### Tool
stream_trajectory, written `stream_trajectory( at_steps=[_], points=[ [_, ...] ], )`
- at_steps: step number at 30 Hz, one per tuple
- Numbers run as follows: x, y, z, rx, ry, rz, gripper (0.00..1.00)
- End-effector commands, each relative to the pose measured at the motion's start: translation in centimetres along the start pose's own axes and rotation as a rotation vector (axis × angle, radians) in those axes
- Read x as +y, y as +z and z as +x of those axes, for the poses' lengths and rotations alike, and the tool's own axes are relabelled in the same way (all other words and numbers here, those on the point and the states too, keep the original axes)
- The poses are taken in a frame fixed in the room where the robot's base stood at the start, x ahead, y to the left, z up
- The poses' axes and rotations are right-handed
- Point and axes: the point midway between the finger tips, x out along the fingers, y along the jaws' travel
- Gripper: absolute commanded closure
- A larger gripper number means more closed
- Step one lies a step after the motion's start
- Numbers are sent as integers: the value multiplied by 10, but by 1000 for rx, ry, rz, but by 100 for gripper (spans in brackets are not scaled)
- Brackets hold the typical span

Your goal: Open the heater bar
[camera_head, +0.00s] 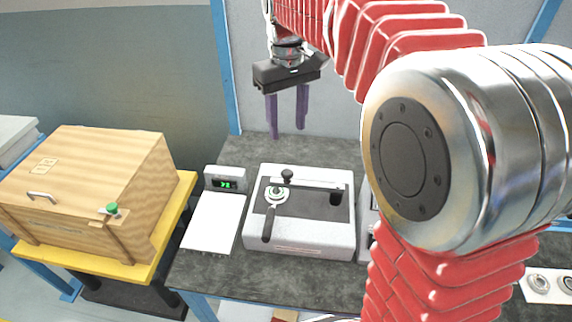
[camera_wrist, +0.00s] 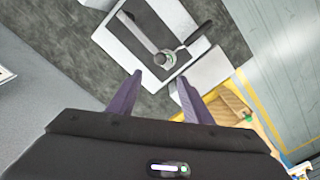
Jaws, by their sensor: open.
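A white bench unit (camera_head: 300,235) with a dark top panel stands on the dark bench. A pale bar (camera_head: 318,183), which looks like the heater bar, lies along the back of its top, with a black knob (camera_head: 287,174) at its left end. The bar looks lowered. A round fitting with a dark-handled lever (camera_head: 268,225) sits at the left of the panel. My gripper (camera_head: 287,132) is open and empty, with purple fingers pointing down, above and behind the unit. In the wrist view, the unit (camera_wrist: 128,43) lies beyond my open gripper (camera_wrist: 160,77), apart from it.
A scale with a green display (camera_head: 226,184) and white plate (camera_head: 213,222) stands left of the unit. A wooden box (camera_head: 90,185) with a green knob sits on a yellow-edged stand further left. A wall rises behind the bench (camera_head: 290,149). My arm hides the bench's right part.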

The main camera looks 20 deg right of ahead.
Motion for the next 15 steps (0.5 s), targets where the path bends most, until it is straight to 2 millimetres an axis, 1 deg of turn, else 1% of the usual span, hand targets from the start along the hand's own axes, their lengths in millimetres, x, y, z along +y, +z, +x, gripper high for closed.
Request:
stream_trajectory(
  at_steps=[5,15],
  points=[
    [0,1,17,-3,-1,0,55],
    [0,1,68,-2,-1,1,55]
  ],
)
